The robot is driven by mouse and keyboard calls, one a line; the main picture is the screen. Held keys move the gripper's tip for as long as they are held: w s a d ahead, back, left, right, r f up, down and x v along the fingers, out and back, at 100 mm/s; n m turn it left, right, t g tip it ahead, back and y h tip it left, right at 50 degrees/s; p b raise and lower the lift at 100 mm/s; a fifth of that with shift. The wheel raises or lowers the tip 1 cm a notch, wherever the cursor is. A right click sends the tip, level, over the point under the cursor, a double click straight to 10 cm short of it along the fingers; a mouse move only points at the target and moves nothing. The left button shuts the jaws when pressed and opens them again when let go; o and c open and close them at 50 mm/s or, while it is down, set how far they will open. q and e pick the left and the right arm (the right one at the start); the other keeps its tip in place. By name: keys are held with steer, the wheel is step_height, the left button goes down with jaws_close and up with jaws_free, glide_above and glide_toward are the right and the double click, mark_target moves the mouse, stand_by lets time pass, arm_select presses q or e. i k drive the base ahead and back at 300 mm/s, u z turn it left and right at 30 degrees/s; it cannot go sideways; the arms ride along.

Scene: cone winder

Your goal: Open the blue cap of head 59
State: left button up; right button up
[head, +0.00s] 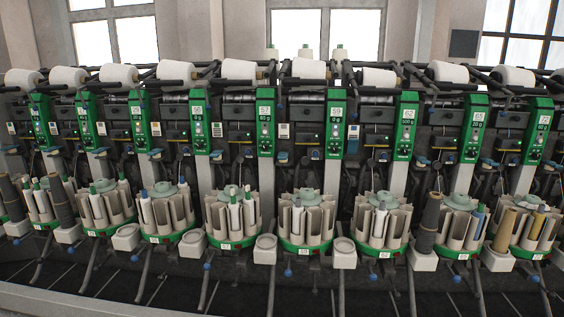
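The green panel (336,125) right of the centre seems to carry the number 59; the print is small. A round bobbin magazine (307,218) with a green rim stands below and a little left of it. A small blue part (282,157) shows left of this panel, and another blue part (353,131) sits higher, just right of it. I cannot tell which one is the blue cap of head 59, or whether it is open or shut. Neither of my grippers is in view.
Similar winding heads stand in a row on both sides, with white cones (309,68) on top. Grey pedestals (344,252) and dark rods with blue balls (288,272) stick out at the front. The dark floor (240,295) in front looks mostly clear.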

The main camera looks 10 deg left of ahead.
mark_target(282, 155)
steer(key=z, duration=0.35)
steer(key=k, duration=0.2)
steer(key=u, duration=1.45)
steer(key=i, duration=1.9)
steer(key=z, duration=0.65)
